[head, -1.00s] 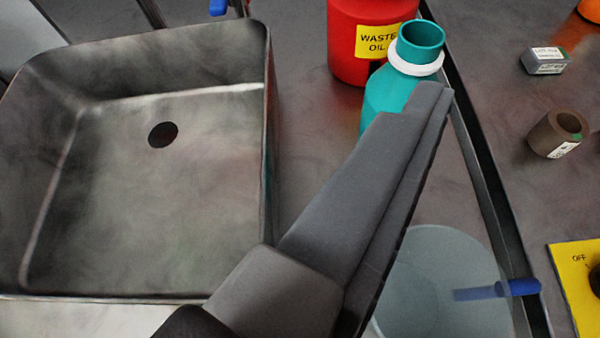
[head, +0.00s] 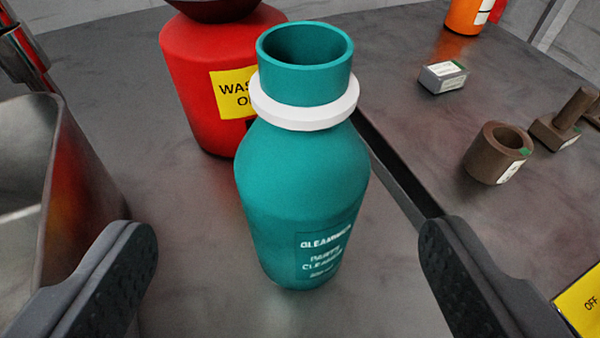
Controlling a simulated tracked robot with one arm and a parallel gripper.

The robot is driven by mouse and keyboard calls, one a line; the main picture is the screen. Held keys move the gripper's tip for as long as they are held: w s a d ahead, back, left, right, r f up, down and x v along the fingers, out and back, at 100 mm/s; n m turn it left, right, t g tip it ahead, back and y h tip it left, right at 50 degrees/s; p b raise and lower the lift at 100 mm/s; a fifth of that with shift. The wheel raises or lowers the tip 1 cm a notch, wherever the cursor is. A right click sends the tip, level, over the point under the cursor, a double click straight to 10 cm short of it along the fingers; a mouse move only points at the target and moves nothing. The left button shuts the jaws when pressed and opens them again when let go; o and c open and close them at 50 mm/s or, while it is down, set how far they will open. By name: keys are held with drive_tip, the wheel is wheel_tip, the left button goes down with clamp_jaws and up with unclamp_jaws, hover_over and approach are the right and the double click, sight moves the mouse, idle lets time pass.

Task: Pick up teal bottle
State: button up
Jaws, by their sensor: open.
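The teal bottle (head: 295,190) stands upright on the grey bench in the middle of the head view. It has an open round mouth, a white ring around its neck and a printed label low on its front. My gripper (head: 290,255) is open and empty. One finger shows at the lower left and the other at the lower right, with the bottle between and beyond them. Neither finger appears to touch the bottle.
A red waste oil container (head: 195,85) stands close behind the bottle on the left. A metal sink (head: 85,190) lies at left. A dark raised edge (head: 395,170) runs right of the bottle. Beyond it are a brown ring (head: 485,155), a grey box (head: 443,77) and an orange bottle (head: 465,15).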

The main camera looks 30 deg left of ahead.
sight(303, 202)
drive_tip(key=shift+d+b+x, duration=0.15)
drive_tip(key=shift+b+x, duration=0.05)
drive_tip(key=shift+x, duration=1.2)
drive_tip(key=shift+d+b+x, duration=0.15)
drive_tip(key=shift+x, duration=1.25)
drive_tip(key=shift+f, duration=0.1)
drive_tip(key=c, duration=1.1)
